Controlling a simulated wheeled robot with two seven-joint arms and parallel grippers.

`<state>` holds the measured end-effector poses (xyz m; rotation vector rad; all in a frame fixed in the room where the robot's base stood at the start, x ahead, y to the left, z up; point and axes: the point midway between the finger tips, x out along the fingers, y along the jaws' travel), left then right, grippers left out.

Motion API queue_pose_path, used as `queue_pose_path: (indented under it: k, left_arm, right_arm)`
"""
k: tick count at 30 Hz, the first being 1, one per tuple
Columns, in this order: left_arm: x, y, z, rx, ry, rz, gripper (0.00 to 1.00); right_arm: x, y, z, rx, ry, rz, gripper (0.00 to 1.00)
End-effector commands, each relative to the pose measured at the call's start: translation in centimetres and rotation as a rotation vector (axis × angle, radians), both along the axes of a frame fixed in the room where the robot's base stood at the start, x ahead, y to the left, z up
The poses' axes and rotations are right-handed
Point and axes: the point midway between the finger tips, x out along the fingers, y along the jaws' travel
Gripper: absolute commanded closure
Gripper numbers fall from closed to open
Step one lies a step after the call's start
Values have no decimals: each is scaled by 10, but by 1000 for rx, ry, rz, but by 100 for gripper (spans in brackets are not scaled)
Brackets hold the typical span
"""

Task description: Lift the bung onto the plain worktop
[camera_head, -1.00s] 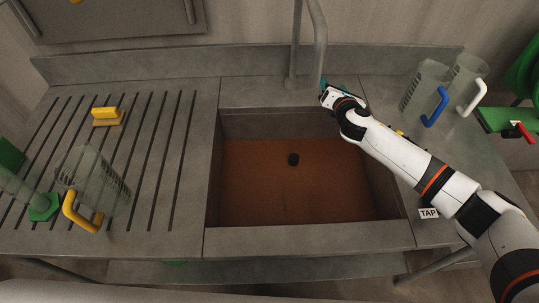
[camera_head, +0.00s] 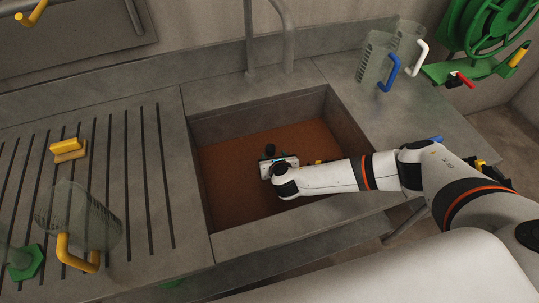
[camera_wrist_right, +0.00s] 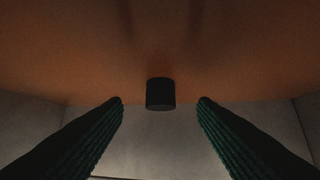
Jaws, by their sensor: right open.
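The bung (camera_head: 270,149) is a small black cylinder in the sink basin, against its brown-orange floor or content. It also shows in the right wrist view (camera_wrist_right: 160,94), upright and centred ahead of the fingers. My right gripper (camera_head: 271,159) is down in the basin just on the near side of the bung. In the right wrist view its two dark green ribbed fingers (camera_wrist_right: 160,100) are spread apart with nothing between their pads. The plain worktop (camera_head: 423,112) lies to the right of the sink. My left gripper is not in view.
A tap pipe (camera_head: 288,50) rises behind the basin. Two clear jugs (camera_head: 375,62) stand at the back of the right worktop. The slotted drainer (camera_head: 135,150) on the left carries a yellow brush (camera_head: 67,148) and another jug (camera_head: 70,217). A green reel (camera_head: 487,30) is at far right.

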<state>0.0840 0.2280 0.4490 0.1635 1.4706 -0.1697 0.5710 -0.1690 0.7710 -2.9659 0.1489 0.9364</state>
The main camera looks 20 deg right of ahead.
Motion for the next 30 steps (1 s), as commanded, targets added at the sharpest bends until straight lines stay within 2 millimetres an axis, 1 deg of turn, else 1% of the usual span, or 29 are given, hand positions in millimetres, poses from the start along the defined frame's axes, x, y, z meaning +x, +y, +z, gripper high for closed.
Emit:
queue_pose_path:
  k: [1,3,5,9,12,18,30]
  left_arm:
    - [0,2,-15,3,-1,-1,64]
    - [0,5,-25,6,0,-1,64]
    - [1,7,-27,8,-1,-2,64]
    - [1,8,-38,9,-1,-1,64]
    - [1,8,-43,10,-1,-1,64]
    - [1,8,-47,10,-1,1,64]
    - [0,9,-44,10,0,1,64]
  right_arm:
    - [7,0,-11,0,-3,1,47]
    - [14,-1,-16,1,-3,-1,47]
    - [21,-2,-19,2,-1,-1,47]
    - [34,-3,-27,1,-2,-1,47]
    - [41,-3,-31,1,-1,0,47]
    - [48,-4,-33,2,-1,1,47]
    - [48,-4,-32,1,0,0,47]
